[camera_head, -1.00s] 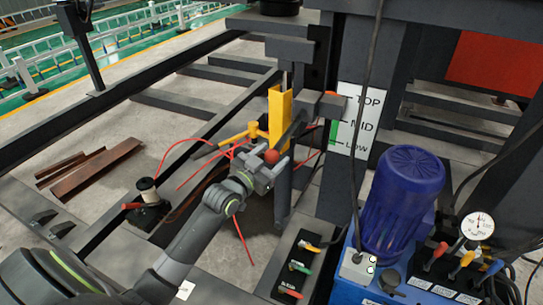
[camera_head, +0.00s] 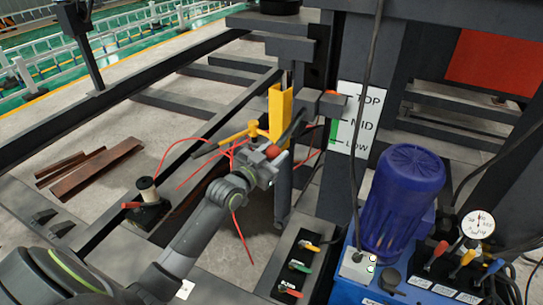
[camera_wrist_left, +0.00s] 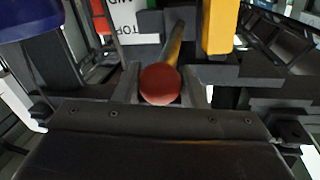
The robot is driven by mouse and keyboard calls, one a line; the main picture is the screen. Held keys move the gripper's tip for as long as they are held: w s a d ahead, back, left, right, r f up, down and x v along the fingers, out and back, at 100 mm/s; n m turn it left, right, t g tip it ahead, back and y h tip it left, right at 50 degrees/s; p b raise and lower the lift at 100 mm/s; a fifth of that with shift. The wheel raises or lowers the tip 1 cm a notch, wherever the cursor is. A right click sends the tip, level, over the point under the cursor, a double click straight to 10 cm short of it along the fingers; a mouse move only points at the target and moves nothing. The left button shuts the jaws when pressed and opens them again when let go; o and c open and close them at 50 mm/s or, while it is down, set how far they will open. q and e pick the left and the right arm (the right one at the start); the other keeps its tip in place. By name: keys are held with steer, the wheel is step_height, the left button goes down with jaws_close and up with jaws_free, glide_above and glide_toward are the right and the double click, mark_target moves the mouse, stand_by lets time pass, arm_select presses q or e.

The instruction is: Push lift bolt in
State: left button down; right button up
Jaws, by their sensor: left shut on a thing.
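The lift bolt (camera_head: 291,127) is a dark rod with a red ball knob (camera_head: 272,151) on its near end. It slants up and to the right towards a dark block (camera_head: 325,103) on the column, beside a yellow upright bracket (camera_head: 281,112). My left gripper (camera_head: 268,164) is shut on the bolt's knob end. In the left wrist view the red knob (camera_wrist_left: 160,84) sits between my two fingers, and the rod runs away from it. Its far end is hidden. My right gripper is not in view.
A TOP/MID/LOW board (camera_head: 350,119) hangs on the column. A blue motor (camera_head: 401,200), a gauge (camera_head: 478,225) and levers stand at the right. A yellow handle (camera_head: 232,136) and red lines (camera_head: 180,147) lie left of the bolt. A spool (camera_head: 148,191) stands further left.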

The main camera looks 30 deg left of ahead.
mark_target(279, 142)
arm_select(q)
steer(key=w+b, duration=0.1)
steer(key=w, duration=0.2)
steer(key=shift+w+a, duration=0.1)
steer(key=shift+w, duration=0.25)
steer(key=shift+r, duration=0.2)
steer(key=c, duration=1.2)
jaws_free()
steer(key=shift+c, duration=0.2)
steer(key=o, duration=0.3)
steer(key=shift+w+f, duration=0.2)
steer(key=shift+w, duration=0.05)
steer(key=shift+s, duration=0.2)
steer(key=s+a, duration=0.2)
steer(key=s, duration=1.5)
steer(key=shift+a, duration=0.2)
